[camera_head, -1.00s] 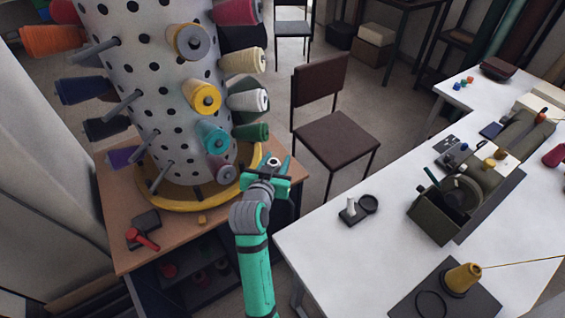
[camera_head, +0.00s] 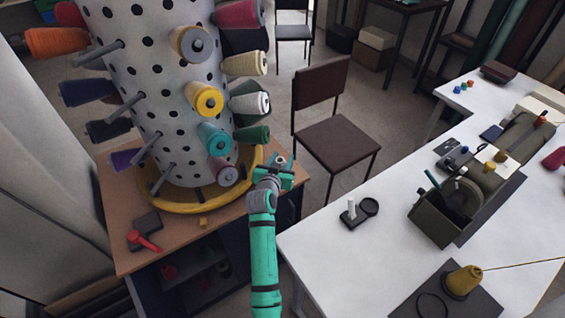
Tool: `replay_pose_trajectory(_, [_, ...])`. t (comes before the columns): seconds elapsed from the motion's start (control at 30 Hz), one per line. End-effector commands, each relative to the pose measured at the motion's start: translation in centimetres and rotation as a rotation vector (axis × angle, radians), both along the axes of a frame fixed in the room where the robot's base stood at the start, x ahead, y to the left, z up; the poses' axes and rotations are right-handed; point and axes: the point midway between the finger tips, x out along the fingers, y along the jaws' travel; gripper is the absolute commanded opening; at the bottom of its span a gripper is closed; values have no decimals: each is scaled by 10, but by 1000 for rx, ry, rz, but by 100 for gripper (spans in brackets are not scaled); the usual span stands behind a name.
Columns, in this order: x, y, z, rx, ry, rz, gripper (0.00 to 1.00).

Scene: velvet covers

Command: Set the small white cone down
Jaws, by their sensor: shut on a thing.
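My gripper (camera_head: 280,168) is in the air, between the perforated thread tower on the left and the white worktable on the right. It is shut on a small pale piece (camera_head: 281,159), which I take to be the small white cone. Only its light top with a darker middle shows; the jaws hide the rest. The piece looks clear of the tower's pegs. I cannot tell its exact height or tilt.
The perforated tower (camera_head: 160,98) carries several thread cones and bare pegs on a yellow round base (camera_head: 180,204). On the white worktable (camera_head: 340,262) stand a black stand with a white post (camera_head: 351,209), a green box (camera_head: 433,223) and a yellow cone (camera_head: 464,280).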

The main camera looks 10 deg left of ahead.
Motion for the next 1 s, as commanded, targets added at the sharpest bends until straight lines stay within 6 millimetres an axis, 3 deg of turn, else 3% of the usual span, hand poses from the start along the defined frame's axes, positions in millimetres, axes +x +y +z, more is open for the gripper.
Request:
replay_pose_trajectory(0.13, [1, -4, -16, -1, 1, -5, 15])
replay_pose_trajectory(0.47, [1, -6, -18, 0, 0, -7, 15])
replay_pose_trajectory(0.5, [1, -5, -18, 0, 0, -5, 42])
replay_pose_trajectory(0.57, [0, -3, -18, 0, 0, -3, 56])
replay_pose_trajectory(1.0, [-7, -1, -14, 0, 0, -1, 56])
